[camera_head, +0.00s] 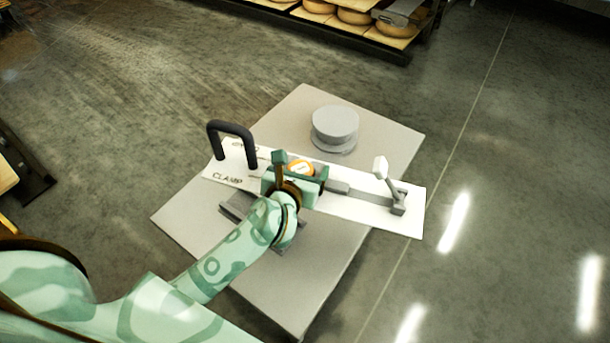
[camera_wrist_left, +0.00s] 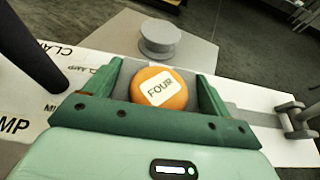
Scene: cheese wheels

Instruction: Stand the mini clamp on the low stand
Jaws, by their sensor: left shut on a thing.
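The mini clamp (camera_head: 230,176) appears to be the long white plate printed "CLAMP", with a dark bent handle, a grey bar and a pale-tipped lever. It also shows in the left wrist view (camera_wrist_left: 92,53). My left gripper (camera_head: 298,178) is shut around its middle, with an orange disc (camera_wrist_left: 160,87) labelled "FOUR" between the fingers. The exact gripped surface is hidden. A round, spool-shaped grey piece (camera_head: 335,122), probably the low stand, stands behind the plate with nothing on it. My right gripper is in neither view.
The grey table (camera_head: 178,218) is under the plate, whose right end reaches past the table's edge. A grey block (camera_head: 236,208) shows partly below the plate. Cheese shelves (camera_head: 380,42) stand at the back. The table's back right and front are clear.

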